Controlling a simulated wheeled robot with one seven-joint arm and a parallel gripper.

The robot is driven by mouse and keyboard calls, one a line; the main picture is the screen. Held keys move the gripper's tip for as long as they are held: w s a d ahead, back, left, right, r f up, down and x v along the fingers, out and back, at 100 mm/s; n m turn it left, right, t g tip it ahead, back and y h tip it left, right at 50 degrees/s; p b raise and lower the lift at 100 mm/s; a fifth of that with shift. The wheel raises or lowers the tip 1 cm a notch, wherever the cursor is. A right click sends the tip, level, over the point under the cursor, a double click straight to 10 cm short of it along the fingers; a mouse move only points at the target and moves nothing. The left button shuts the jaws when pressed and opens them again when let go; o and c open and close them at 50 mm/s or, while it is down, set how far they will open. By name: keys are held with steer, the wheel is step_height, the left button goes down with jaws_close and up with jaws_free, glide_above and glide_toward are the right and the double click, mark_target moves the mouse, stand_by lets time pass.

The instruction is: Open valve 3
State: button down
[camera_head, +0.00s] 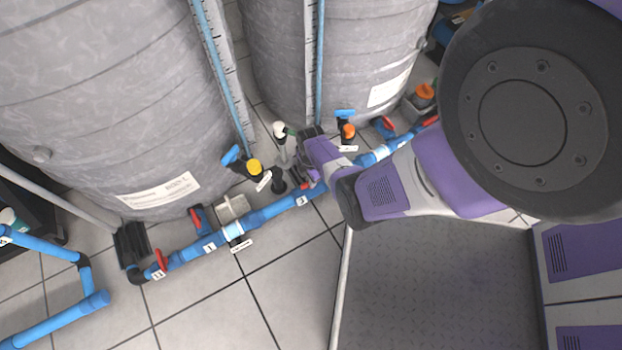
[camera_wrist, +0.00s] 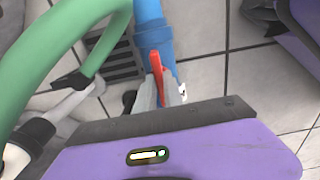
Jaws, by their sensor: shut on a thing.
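A red valve handle (camera_wrist: 156,66) stands on a blue pipe fitting (camera_wrist: 152,30) in the wrist view. My gripper (camera_wrist: 160,94) has its grey fingers on either side of this handle and is shut on it. In the head view my gripper (camera_head: 308,181) reaches down to the blue pipe (camera_head: 282,207) beside the label "3" (camera_head: 303,201). Only a bit of red shows there; my wrist hides most of that valve. The lower part of the handle is hidden between the fingers.
Large grey tanks (camera_head: 80,90) stand behind the pipe. Other red handles (camera_head: 161,259) sit along it. Blue-handled valves (camera_head: 231,156) stand close to my wrist. A green hose (camera_wrist: 60,45) passes left in the wrist view. The tiled floor (camera_head: 290,285) in front is clear.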

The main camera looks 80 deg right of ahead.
steer(key=c, duration=1.5)
jaws_free()
steer(key=shift+o, duration=0.2)
step_height(320, 180, up, 8)
steer(key=p, duration=0.4)
steer(key=shift+p, duration=0.4)
steer(key=shift+f, duration=0.1)
